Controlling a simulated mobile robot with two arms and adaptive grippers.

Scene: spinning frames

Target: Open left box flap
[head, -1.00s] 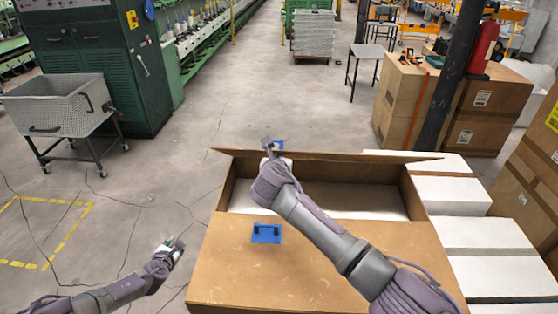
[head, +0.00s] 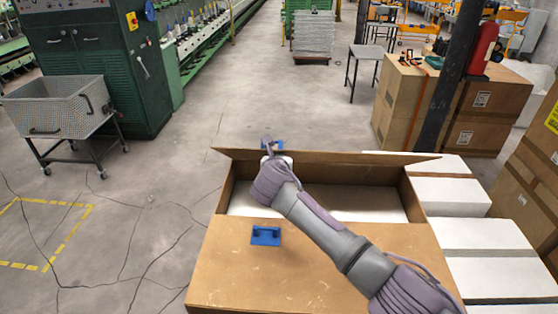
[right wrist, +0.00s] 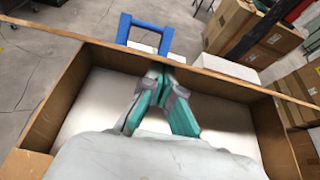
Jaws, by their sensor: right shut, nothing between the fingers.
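The cardboard box (head: 225,200) stands in front of me, half open. Its near flap (head: 240,275) lies flat over the near part, with a blue handle (head: 266,236) near its edge. The far flap (head: 330,167) stands raised at the back, and another blue handle (head: 279,144) shows just beyond its top edge, also in the right wrist view (right wrist: 143,27). My right gripper (head: 270,150) is at this far flap. In the right wrist view my right gripper's teal fingers (right wrist: 158,78) are shut and empty over the box opening, close to the flap. My left gripper is out of view.
White material (head: 350,200) lies inside the box. White blocks (head: 485,235) stand close along its right side, with cartons (head: 530,200) beyond. A mesh cart (head: 58,105) stands at the left. The floor left of the box is clear.

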